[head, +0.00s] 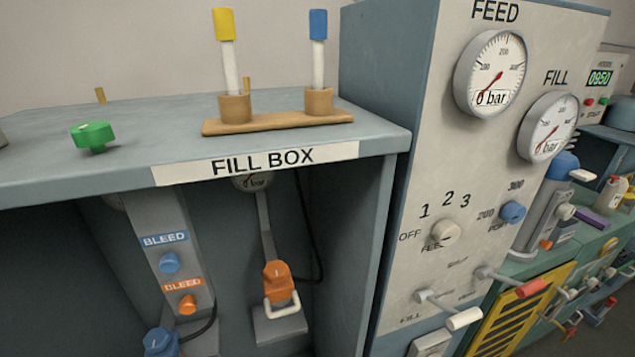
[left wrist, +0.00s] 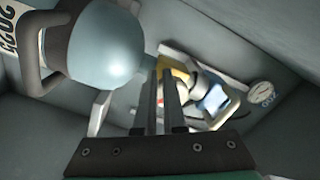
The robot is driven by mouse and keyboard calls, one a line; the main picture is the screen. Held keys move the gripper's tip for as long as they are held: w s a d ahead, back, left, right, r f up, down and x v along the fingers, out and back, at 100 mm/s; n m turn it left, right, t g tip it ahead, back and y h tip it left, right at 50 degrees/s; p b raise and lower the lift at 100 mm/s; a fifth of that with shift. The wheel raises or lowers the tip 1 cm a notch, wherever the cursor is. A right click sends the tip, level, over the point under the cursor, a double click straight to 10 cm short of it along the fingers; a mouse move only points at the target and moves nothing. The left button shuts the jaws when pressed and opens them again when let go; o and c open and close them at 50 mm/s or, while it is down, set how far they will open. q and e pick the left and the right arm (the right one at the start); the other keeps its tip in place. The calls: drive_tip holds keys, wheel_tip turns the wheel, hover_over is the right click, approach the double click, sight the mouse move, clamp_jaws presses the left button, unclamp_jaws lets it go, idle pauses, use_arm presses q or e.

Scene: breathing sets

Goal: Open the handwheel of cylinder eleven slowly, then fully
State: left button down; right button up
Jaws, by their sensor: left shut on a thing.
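My left gripper (left wrist: 166,76) shows in the left wrist view. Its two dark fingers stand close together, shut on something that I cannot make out. Just beyond the fingertips are pale rounded parts (left wrist: 192,82) with yellow and blue parts around them; I cannot tell whether a handwheel is among them. A blue-grey rounded body (left wrist: 105,45) with a dark loop and a label reading 2025 is at the upper left of that view. I cannot identify cylinder eleven in either view. Neither gripper shows in the head view, and my right gripper is in no view.
In the head view, the fill box (head: 250,163) has a green knob (head: 92,135) and a wooden stand (head: 275,121) with yellow- and blue-topped tubes. Bleed knobs and an orange fitting (head: 278,282) are below. The panel (head: 415,190) has two gauges near zero, knobs and levers.

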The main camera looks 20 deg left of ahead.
use_arm(q)
drive_tip(key=shift+w+d, duration=0.1)
drive_tip(key=p+v, duration=0.1)
drive_tip(key=v, duration=0.5)
drive_tip(key=shift+f+p, duration=0.3)
drive_tip(key=shift+f, duration=0.05)
idle(0.4)
